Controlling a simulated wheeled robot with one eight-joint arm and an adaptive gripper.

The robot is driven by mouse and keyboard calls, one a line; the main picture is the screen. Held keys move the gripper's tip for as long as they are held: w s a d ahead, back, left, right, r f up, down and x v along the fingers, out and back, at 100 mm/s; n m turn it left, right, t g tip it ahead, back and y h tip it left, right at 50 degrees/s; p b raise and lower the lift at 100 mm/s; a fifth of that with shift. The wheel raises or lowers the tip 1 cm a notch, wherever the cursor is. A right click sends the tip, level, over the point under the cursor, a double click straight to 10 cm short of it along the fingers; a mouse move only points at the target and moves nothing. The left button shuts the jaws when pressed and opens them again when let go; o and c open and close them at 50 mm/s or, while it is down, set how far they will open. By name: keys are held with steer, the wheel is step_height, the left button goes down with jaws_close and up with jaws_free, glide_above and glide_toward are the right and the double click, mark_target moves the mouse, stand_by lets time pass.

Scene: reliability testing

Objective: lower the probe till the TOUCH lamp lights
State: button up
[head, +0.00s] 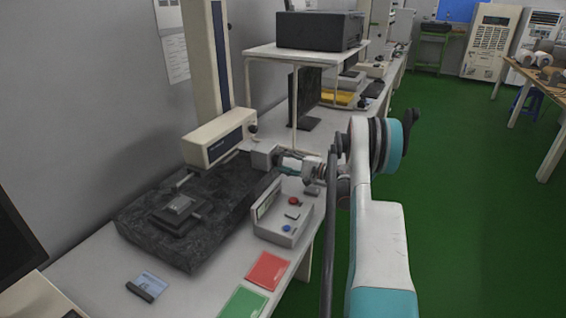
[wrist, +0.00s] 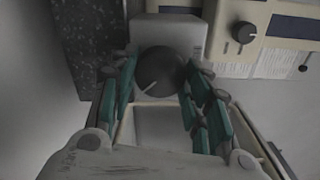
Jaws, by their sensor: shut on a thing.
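My gripper (head: 284,163) is at the right end of the granite base, its fingers at a pale box (head: 264,156). In the wrist view my gripper (wrist: 158,80) is shut around a dark round knob (wrist: 158,72) with a white mark, on the front of this box. A cream measuring head (head: 220,138) sits on the tall column (head: 208,60). A thin probe (head: 184,180) seems to hang under its left end, above a small metal block (head: 179,204). Whether they touch is too small to tell. The TOUCH lamp cannot be made out.
A control box (head: 284,225) with a display and red and blue buttons stands in front of my gripper. The dark granite base (head: 190,248) fills the left bench. Red (head: 268,270) and green (head: 243,303) cards lie at the front. A shelf with a printer (head: 320,30) stands behind.

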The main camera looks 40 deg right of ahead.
steer(key=o, duration=1.1)
steer(key=shift+c, duration=0.2)
steer(key=shift+d, duration=0.1)
steer(key=v, duration=1.2)
steer(key=shift+f, duration=0.1)
